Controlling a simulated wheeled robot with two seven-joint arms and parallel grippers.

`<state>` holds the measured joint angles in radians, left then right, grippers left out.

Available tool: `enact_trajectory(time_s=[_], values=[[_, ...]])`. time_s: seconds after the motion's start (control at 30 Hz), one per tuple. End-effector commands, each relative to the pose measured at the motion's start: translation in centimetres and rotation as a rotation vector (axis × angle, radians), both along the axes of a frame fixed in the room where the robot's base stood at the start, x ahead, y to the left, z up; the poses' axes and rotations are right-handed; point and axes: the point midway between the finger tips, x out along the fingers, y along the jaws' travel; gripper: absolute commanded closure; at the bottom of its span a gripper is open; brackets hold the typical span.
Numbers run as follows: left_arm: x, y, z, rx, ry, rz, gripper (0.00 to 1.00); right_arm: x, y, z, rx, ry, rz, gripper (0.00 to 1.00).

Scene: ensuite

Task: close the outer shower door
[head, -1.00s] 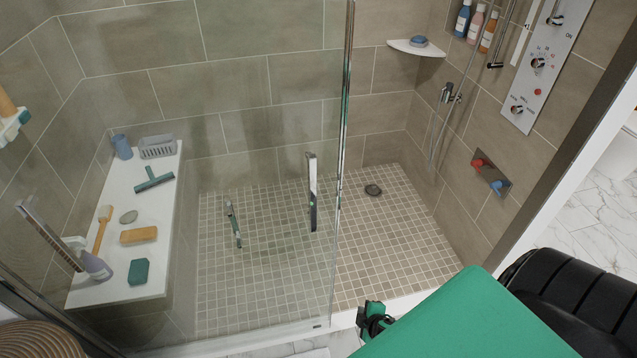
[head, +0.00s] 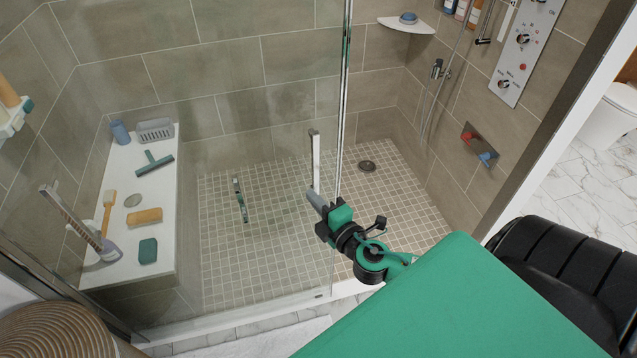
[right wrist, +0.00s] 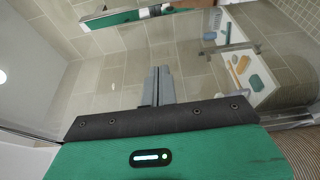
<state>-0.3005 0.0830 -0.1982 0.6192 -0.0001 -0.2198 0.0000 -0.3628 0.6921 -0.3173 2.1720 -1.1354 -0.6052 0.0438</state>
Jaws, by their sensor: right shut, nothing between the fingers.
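The outer shower door appears to be the clear glass panel with the bright vertical edge (head: 345,110) in the head view. An upright metal handle (head: 315,155) shows on the glass left of that edge. My right gripper (head: 316,201) is shut and empty, its fingertips at the handle's lower end; I cannot tell whether they touch it or the glass. In the right wrist view the shut fingers (right wrist: 158,85) point toward the glass, with a green and dark shape, apparently a reflection, above them. My left gripper is not in view.
A white bench (head: 120,185) with bath items stands behind the glass. The shower floor (head: 385,215) right of the glass edge is mostly clear, with a drain (head: 367,166). A woven basket (head: 62,330) stands at lower left.

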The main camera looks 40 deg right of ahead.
Motion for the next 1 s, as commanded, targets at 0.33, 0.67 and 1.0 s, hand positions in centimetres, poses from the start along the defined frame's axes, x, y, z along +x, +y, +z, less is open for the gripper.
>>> enact_trajectory(time_s=[0.33, 0.67, 1.0], values=[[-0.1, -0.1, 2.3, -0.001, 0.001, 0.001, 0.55, 5.0, -0.1, 0.4, 0.002, -0.001, -0.001, 1.00], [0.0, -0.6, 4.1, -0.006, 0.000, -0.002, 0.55, 7.3, -1.9, 0.1, -0.004, 0.005, -0.001, 1.00], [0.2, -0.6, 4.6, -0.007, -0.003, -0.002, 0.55, 6.6, -3.8, -0.1, 0.001, 0.004, 0.000, 1.00]])
